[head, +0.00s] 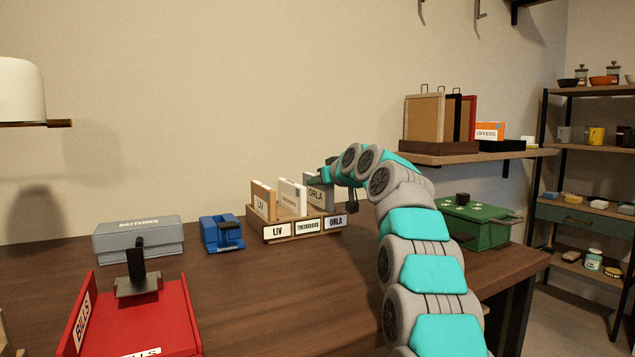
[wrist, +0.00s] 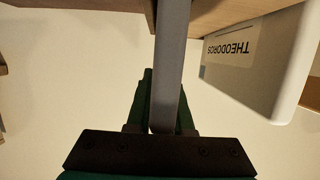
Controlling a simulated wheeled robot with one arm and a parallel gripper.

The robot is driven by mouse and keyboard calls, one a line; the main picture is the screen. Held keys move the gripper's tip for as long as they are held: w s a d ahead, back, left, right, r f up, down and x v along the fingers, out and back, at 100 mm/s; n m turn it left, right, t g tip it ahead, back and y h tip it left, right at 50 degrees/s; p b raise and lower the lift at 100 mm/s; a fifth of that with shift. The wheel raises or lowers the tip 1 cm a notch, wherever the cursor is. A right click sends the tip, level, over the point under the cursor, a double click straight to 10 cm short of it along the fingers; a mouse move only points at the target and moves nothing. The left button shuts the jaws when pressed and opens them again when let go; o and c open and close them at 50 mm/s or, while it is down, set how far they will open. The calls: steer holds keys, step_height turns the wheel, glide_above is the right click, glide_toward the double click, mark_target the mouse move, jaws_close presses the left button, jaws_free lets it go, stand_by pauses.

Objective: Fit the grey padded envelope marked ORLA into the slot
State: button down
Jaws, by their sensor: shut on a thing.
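The grey padded envelope (head: 319,197) marked ORLA stands upright at the right end of the wooden sorter (head: 284,231), above the front label ORLA. My gripper (head: 326,174) is shut on its upper part. In the wrist view the envelope (wrist: 172,60) shows edge-on between the fingers of my gripper (wrist: 166,100), its far end meeting the sorter's wood (wrist: 105,6). How deep its lower edge sits in the slot is hidden. A white THEODOROS envelope (head: 292,196) stands in the middle slot and a tan LIV one (head: 262,203) in the left slot.
A blue box (head: 222,233) and grey BATTERIES case (head: 138,240) stand left of the sorter. A red BILLS tray (head: 140,320) is at the front left. A green box (head: 474,222) stands right of my arm. The tabletop (head: 270,300) before the sorter is clear.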

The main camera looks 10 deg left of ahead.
steer(key=shift+f+b, duration=0.45)
steer(key=shift+f, duration=0.1)
steer(key=c, duration=0.7)
jaws_free()
steer(key=shift+c, duration=0.2)
steer(key=shift+s+r, duration=0.1)
steer(key=shift+b+v, duration=0.4)
steer(key=shift+v, duration=3.4)
steer(key=shift+s+d, duration=0.1)
